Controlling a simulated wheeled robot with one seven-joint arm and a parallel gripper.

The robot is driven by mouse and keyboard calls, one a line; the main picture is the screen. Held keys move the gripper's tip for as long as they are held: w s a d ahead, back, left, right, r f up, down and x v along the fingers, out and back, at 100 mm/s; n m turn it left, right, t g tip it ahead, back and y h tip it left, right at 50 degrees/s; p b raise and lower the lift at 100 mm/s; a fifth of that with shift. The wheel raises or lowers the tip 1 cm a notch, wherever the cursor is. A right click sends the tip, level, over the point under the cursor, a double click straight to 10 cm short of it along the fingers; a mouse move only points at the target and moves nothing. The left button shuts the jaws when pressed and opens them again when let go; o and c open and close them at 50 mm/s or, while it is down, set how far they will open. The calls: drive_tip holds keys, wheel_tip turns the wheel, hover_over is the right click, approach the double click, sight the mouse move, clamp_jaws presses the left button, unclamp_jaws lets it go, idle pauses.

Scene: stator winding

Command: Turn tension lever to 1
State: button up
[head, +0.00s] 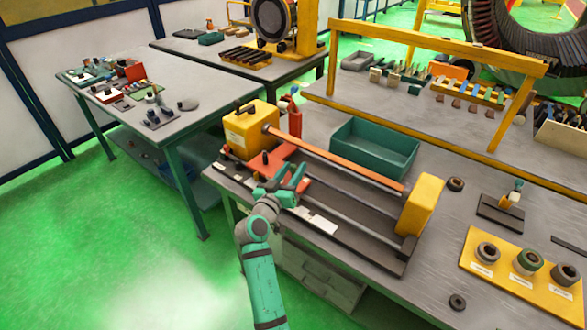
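The winding machine (345,215) lies along the near left side of the grey bench, with a yellow headstock block (248,130) at its left and a yellow end block (420,204) at its right. An orange bar (340,160) runs between them above dark rails. An orange-red carriage (262,166) with a small black knob sits beside the headstock. A red upright part (295,118) stands behind it. I cannot tell which part is the tension lever, and no number is readable. My teal gripper (292,180) is over the carriage's right side; its fingertips are too small to judge.
A green tray (374,150) sits behind the machine. A yellow plate (522,275) with several rings lies at the right, near a dark small stand (500,210). A yellow frame (420,95) crosses the bench behind. Another table (150,90) stands at the left.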

drive_tip(key=shift+w+d, duration=0.15)
drive_tip(key=shift+w, duration=0.3)
